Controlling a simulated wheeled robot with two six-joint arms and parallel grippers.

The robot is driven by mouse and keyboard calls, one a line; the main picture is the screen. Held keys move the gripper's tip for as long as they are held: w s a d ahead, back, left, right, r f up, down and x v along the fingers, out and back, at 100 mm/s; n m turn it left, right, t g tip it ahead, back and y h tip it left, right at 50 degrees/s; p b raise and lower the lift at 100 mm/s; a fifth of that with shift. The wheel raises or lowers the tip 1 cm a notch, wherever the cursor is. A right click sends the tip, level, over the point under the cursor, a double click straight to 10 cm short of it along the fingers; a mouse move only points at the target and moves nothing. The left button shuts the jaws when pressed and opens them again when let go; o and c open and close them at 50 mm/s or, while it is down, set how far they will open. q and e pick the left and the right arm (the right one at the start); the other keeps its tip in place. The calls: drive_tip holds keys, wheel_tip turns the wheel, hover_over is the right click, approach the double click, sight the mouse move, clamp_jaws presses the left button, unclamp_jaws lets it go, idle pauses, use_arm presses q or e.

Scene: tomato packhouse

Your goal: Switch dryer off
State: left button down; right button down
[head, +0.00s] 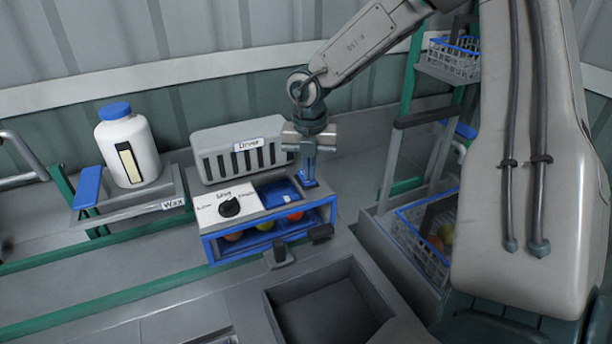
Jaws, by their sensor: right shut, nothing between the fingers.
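The dryer (222,158) is a grey slotted box with a white "Dryer" label, standing against the back wall. In front of it is a blue-framed unit (213,250) with a white panel (207,215) and a black knob (229,207). To the right of that panel is a blue recess (272,187) with a small white piece (288,198), possibly a switch. My right gripper (309,183) is shut and empty, pointing down at the recess's back right corner. I cannot tell whether its tips touch it. My left gripper is not in view.
A white bottle with a blue cap (128,148) stands left on a shelf labelled "Wax". Several coloured round fruits sit inside the blue-framed unit. A dark open bin (318,300) is in front. Wire baskets (420,250) stand at right.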

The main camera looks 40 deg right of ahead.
drive_tip(key=shift+w+d+r, duration=0.1)
drive_tip(key=shift+w+r, duration=0.1)
drive_tip(key=shift+r, duration=0.4)
drive_tip(key=shift+s+r+p, duration=0.15)
drive_tip(key=shift+r+p, duration=0.65)
drive_tip(key=shift+r, duration=2)
